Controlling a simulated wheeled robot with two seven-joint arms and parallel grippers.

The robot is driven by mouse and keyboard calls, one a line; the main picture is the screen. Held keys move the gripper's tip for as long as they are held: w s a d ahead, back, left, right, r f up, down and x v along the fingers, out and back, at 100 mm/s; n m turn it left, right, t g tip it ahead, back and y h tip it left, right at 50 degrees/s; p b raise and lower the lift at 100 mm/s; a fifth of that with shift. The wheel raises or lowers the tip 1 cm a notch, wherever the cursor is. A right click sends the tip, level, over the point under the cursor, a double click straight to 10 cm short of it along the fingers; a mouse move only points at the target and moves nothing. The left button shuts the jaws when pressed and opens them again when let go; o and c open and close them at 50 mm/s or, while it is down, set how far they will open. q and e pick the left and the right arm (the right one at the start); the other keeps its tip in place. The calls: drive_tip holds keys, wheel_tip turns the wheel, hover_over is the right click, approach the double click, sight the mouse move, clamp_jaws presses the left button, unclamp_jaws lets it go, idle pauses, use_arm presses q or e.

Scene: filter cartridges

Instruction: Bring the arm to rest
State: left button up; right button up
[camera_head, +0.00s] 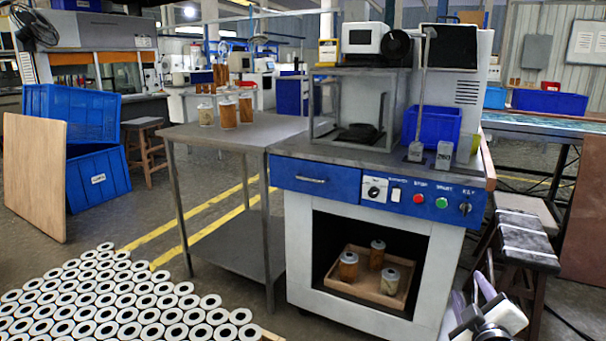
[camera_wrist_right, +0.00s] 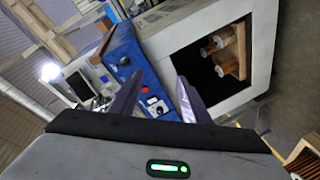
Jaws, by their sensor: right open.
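My right gripper (camera_head: 472,294) is at the lower right of the head view, in front of the right side of the workbench machine (camera_head: 427,262). In the right wrist view its two fingers (camera_wrist_right: 158,92) stand apart with nothing between them. The machine's blue control panel lies beyond them. The cartridges also show in the wrist view (camera_wrist_right: 220,43), tilted by the camera. My left gripper is not in view.
A steel side table (camera_head: 185,133) holds several cartridges (camera_head: 228,114). A dark stool (camera_head: 526,240) stands close to my right gripper. Many white rings (camera_head: 110,301) cover the floor at lower left. Blue crates (camera_head: 98,178) and a leaning board (camera_head: 34,175) stand at left.

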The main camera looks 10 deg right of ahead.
drive_tip(key=s+a+f+n+g+y, duration=0.1)
drive_tip(key=s+a+f+g+y, duration=0.3)
drive_tip(key=s+a+f, duration=0.85)
drive_tip(key=s+a+f+g+y, duration=0.4)
drive_tip(key=s+a+f+y, duration=0.3)
drive_tip(key=s+a, duration=0.6)
use_arm(q)
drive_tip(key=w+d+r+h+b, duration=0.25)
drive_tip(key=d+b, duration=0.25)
drive_tip(key=b, duration=0.6)
use_arm(e)
drive_tip(key=w+a+r+m+t+y, duration=0.1)
drive_tip(key=w+a+r+m+y, duration=0.1)
drive_tip(key=a, duration=0.4)
drive_tip(key=w+a+r+m+t+y, duration=0.1)
drive_tip(key=a+m+y, duration=0.1)
drive_tip(key=a, duration=0.5)
use_arm(q)
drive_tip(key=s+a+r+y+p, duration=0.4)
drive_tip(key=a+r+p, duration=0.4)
drive_tip(key=p, duration=2.3)
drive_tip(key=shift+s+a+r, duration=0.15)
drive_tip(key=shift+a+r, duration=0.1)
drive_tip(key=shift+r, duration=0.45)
use_arm(e)
drive_tip(key=s+d+r+h, duration=0.3)
drive_tip(key=d+r+h, duration=0.2)
drive_tip(key=d+r, duration=0.4)
drive_tip(key=shift+r, duration=0.55)
